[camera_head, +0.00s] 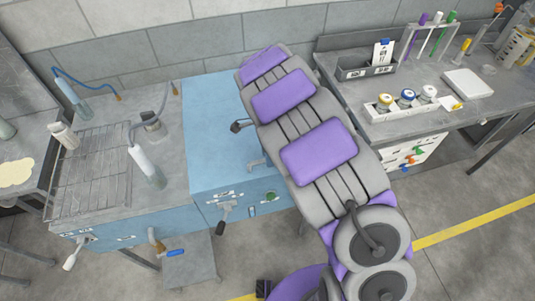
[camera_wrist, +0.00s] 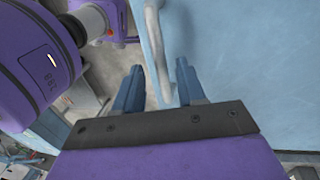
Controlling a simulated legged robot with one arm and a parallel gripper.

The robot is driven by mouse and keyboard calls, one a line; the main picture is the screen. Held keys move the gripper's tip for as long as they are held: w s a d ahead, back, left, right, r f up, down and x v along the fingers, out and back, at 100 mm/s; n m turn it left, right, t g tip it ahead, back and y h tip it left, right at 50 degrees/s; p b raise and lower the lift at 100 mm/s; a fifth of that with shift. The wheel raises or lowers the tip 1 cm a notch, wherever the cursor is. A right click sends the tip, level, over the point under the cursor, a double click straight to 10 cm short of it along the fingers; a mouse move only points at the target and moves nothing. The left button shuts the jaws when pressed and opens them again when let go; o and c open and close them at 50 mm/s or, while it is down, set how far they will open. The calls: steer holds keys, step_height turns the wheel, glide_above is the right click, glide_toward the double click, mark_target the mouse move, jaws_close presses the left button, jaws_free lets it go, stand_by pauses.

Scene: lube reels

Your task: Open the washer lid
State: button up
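The washer is a light-blue cabinet (camera_head: 235,195) left of my arm in the head view. Its flat blue top, the lid (camera_head: 213,120), looks shut. My arm hides the gripper in the head view.
A grated sink (camera_head: 90,175) with bottles and hoses adjoins the washer on the left. A lever with a dark grip (camera_head: 222,222) sticks out from the washer's front. A bench (camera_head: 430,100) with jars and a tube rack stands at right.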

steer(key=shift+a+f, duration=0.15)
steer(key=shift+a, duration=0.75)
steer(key=shift+c, duration=1.1)
steer(key=shift+d, duration=0.55)
jaws_close()
steer(key=shift+a, duration=0.1)
